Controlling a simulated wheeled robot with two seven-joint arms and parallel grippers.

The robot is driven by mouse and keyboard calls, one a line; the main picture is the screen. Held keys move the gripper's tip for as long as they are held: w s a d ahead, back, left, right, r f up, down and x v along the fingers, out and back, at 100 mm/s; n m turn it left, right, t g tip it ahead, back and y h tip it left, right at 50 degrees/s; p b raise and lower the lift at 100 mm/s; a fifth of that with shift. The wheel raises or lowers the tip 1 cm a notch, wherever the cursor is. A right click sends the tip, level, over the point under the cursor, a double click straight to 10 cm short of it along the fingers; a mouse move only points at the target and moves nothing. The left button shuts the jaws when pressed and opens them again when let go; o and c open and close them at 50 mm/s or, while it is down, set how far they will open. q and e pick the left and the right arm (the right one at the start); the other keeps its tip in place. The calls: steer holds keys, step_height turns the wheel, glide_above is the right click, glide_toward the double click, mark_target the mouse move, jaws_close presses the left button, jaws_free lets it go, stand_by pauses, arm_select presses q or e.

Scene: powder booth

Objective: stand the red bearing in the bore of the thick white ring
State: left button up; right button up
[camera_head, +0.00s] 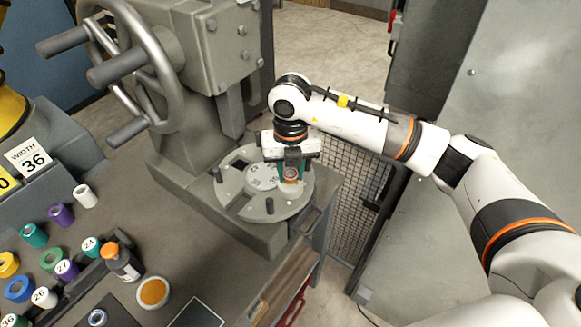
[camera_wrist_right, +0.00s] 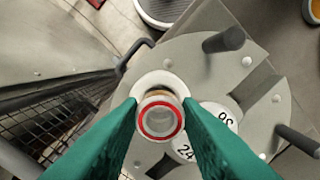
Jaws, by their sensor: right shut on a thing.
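My right gripper (camera_head: 291,170) points down over the round grey plate (camera_head: 290,206) of the press. In the right wrist view its teal fingertips (camera_wrist_right: 160,118) are shut on the red bearing (camera_wrist_right: 160,135), a short sleeve with a red rim. The bearing appears upright, its open end toward the camera. The thick white ring (camera_wrist_right: 165,79) lies on the plate just beyond the bearing, its lower part hidden by the bearing and fingers. The bearing overlaps the ring in this view; I cannot tell whether its lower end is inside the bore. My left gripper is not in view.
Dark pegs (camera_head: 270,206) stand up from the plate. The press column and handwheel (camera_head: 130,70) rise behind it. Coloured rolls, an orange-capped bottle (camera_head: 121,262) and an orange-filled jar (camera_head: 153,292) crowd the bench at left.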

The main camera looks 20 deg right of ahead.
steer(key=shift+f+b, duration=0.75)
steer(key=shift+f, duration=0.05)
steer(key=o, duration=1.1)
steer(key=shift+c, duration=0.2)
steer(key=shift+r, duration=0.15)
steer(key=shift+r, duration=0.35)
step_height(320, 180, up, 11)
steer(key=b, duration=0.2)
steer(key=shift+b, duration=0.35)
